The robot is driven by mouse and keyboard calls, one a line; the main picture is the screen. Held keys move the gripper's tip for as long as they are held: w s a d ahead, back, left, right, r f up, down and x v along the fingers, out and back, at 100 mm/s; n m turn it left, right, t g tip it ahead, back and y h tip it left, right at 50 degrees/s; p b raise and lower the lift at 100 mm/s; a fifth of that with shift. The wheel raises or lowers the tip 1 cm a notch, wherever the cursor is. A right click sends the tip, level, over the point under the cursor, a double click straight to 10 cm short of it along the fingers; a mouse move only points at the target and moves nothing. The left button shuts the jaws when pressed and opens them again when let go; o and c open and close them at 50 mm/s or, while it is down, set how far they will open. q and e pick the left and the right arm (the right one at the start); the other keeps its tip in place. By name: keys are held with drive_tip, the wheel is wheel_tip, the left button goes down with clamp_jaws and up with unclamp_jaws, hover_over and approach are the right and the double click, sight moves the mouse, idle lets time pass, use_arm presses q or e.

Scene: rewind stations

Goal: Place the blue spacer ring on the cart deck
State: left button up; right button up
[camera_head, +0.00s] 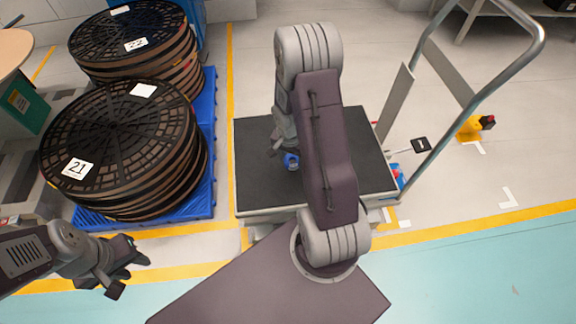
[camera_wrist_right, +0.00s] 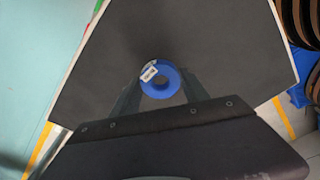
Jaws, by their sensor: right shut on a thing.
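The blue spacer ring (camera_head: 291,161) shows in the head view over the black top of the cart deck (camera_head: 256,180), partly hidden by my right arm. In the right wrist view the ring (camera_wrist_right: 160,80) sits between the two fingers of my right gripper (camera_wrist_right: 160,90), with a small white label on its rim. My right gripper (camera_head: 282,150) is shut on the ring. I cannot tell whether the ring touches the deck or is held just above it. My left gripper (camera_head: 122,272) is at the lower left, away from the cart, with its fingers apart and nothing between them.
Two stacks of black reels, one labelled 21 (camera_head: 120,150) and one labelled 22 (camera_head: 135,45), stand on a blue pallet (camera_head: 205,150) left of the cart. The cart's grey handle (camera_head: 480,85) rises at the right. The visible deck around the ring is bare.

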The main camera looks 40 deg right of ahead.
sight(285, 170)
drive_tip(key=shift+w+a+f, duration=0.35)
drive_tip(key=shift+w+f, duration=0.05)
drive_tip(key=shift+w, duration=0.25)
drive_tip(key=shift+w+a+f, duration=0.3)
drive_tip(key=shift+w+f, duration=0.1)
drive_tip(key=shift+w, duration=0.2)
drive_tip(key=shift+f+b, duration=1.6)
drive_tip(key=shift+f, duration=0.6)
drive_tip(key=o, duration=1.4)
drive_tip(key=shift+c, duration=0.2)
drive_tip(key=shift+r, duration=0.1)
wheel_tip(285, 170, up, 12)
drive_tip(key=a+p, duration=0.1)
drive_tip(key=p, duration=0.6)
drive_tip(key=s+a+r+n, duration=0.3)
drive_tip(key=s+a+n, duration=0.2)
drive_tip(key=a+n, duration=0.1)
drive_tip(key=s+a+r+n+y, duration=0.1)
drive_tip(key=s+a+r+n, duration=0.3)
drive_tip(key=a+n, duration=0.2)
drive_tip(key=shift+s+a+r+t, duration=0.3)
drive_tip(key=shift+s+a, duration=0.1)
drive_tip(key=shift+a, duration=0.25)
